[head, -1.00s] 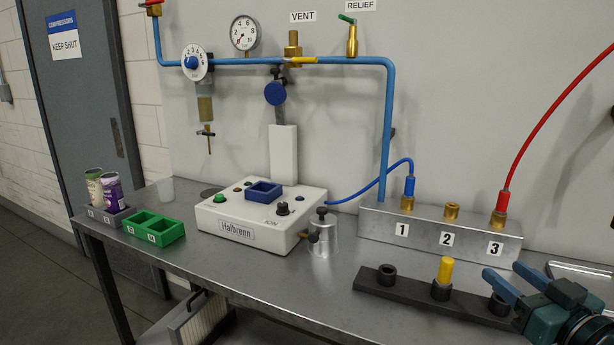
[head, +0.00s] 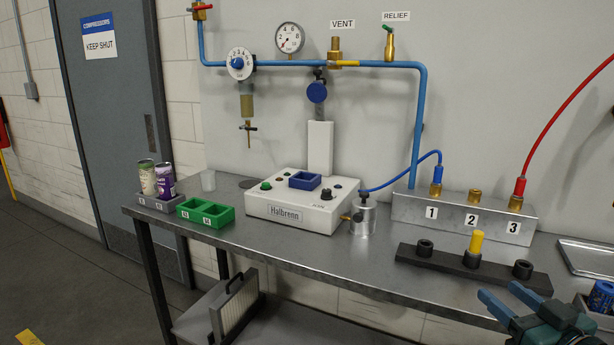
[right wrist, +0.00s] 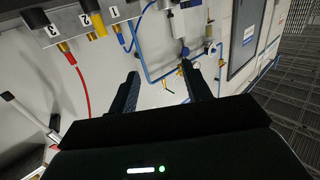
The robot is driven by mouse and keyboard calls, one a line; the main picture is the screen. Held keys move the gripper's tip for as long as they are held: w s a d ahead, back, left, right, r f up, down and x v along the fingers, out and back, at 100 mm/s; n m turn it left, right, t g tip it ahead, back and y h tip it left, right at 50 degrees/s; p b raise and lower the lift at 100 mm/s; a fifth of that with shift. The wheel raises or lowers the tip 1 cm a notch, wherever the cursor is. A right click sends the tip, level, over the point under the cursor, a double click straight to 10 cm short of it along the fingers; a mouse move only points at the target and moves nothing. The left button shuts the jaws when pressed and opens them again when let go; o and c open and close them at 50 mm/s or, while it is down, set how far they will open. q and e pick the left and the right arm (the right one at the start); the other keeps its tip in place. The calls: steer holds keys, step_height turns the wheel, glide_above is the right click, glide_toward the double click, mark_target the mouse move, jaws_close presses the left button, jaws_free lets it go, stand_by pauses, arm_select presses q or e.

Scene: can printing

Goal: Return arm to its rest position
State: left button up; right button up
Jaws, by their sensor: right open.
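My right gripper (head: 501,292) is at the lower right of the head view, in front of the bench edge. Its two blue-grey fingers are apart. In the right wrist view the dark fingers (right wrist: 160,72) are spread with nothing between them. Part of my right arm is cut off by the bottom edge of the head view. My left gripper is in neither view.
The metal bench (head: 400,278) carries a black holder rack (head: 450,264) with a yellow plug (head: 476,242), a white Halbrenn machine (head: 290,213), green tray (head: 206,214) and grey can holder (head: 160,203).

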steer(key=s+a+f+g+h+p, duration=0.1)
steer(key=s+a+f+g, duration=0.15)
steer(key=f, duration=0.55)
steer(key=s+a+f+g+p, duration=0.15)
steer(key=s+f, duration=0.25)
steer(key=f, duration=0.4)
steer(key=s+a+f+g, duration=0.2)
steer(key=s+a+f, duration=0.8)
steer(key=a, duration=0.3)
steer(key=shift+f+n+y+p, duration=0.15)
steer(key=shift+n+y+p, duration=0.15)
steer(key=shift+y, duration=0.1)
